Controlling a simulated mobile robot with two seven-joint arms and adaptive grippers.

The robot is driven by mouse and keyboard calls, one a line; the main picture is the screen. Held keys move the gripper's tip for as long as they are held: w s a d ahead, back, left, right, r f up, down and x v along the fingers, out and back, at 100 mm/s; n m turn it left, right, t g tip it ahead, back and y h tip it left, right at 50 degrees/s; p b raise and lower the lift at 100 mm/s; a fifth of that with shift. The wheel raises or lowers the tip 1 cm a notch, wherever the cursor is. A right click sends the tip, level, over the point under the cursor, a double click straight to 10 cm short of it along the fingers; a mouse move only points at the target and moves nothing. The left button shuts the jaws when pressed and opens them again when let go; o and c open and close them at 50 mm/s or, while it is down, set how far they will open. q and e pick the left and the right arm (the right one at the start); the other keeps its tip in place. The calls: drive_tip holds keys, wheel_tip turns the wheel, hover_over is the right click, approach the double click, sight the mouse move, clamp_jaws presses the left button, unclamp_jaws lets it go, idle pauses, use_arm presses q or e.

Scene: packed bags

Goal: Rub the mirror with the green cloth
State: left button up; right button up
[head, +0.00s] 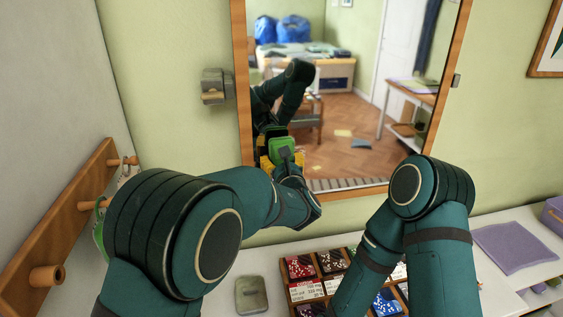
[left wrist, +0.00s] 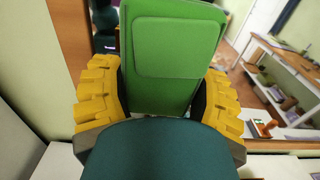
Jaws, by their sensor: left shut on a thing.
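The mirror (head: 338,110) hangs on the green wall in a wooden frame, and reflects a room and my arm. My left gripper (head: 281,156) is at the mirror's lower left part. Its yellow fingers are shut on the green cloth (head: 282,146), which looks like a flat pad with a smaller raised panel. In the left wrist view the cloth (left wrist: 175,50) stands between both fingers of the gripper (left wrist: 160,88). It is at or very near the glass; I cannot tell if it touches. My right arm bends downward, and its gripper is out of view.
A wooden peg rail (head: 75,215) is on the left wall. A grey wall fitting (head: 214,87) is left of the mirror. On the white counter below are a grey-green lidded item (head: 251,294), a divided wooden tray (head: 314,289) of packets and a purple cloth (head: 514,247).

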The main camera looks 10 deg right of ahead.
use_arm(q)
drive_tip(key=shift+w, duration=0.95)
use_arm(e)
drive_tip(key=shift+f, duration=0.1)
use_arm(q)
drive_tip(key=shift+d, duration=0.1)
